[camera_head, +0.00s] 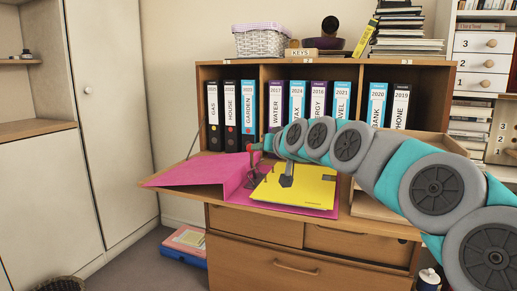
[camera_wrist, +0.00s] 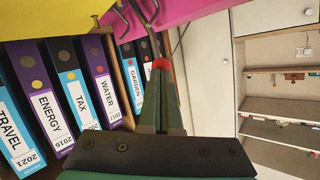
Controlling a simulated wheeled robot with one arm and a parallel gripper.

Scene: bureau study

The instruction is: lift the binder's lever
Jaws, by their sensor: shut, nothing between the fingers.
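The pink binder (camera_head: 205,171) lies open on the desk flap, with a yellow sheet (camera_head: 310,188) on its right side. Metal rings show at the sheet's edge in the wrist view (camera_wrist: 122,18). The lever's red knob (camera_head: 250,148) stands above the binder's middle; it also shows in the wrist view (camera_wrist: 160,63). My gripper (camera_head: 257,147) is shut and empty, its tips (camera_wrist: 160,72) right at the knob. Whether they touch it I cannot tell. The fingers hide part of the lever.
A row of upright binders (camera_head: 297,105) stands in the shelf close behind my gripper. A basket (camera_head: 262,40) and stacked books (camera_head: 408,30) sit on top. A white cupboard (camera_head: 110,120) is at the left. Open room lies above the binder's left cover.

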